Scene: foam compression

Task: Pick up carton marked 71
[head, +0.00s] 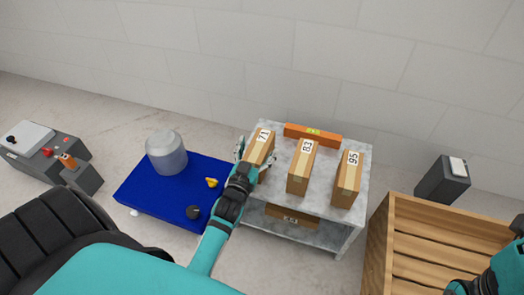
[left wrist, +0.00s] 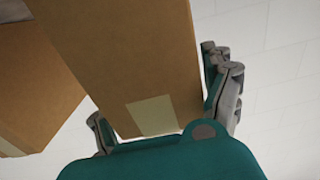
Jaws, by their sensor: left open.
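The carton marked 71 (head: 262,143) stands upright on the left part of the grey shelf table (head: 328,208), its label facing up. My left gripper (head: 248,160) is at this carton, with its fingers on either side of it. In the left wrist view the brown carton (left wrist: 130,60) fills the space between the open fingers of the gripper (left wrist: 165,110). I cannot tell whether the fingers touch it. Cartons marked 83 (head: 302,168) and 95 (head: 347,180) stand to the right. My right gripper (head: 470,285) is partly in view at the lower right corner; its fingers are unclear.
An orange level-like bar (head: 313,135) lies at the table's back edge. Another carton (head: 291,216) is on the lower shelf. A blue platform (head: 150,195) with a grey cylinder (head: 166,153) is left. A wooden crate (head: 420,240) stands right.

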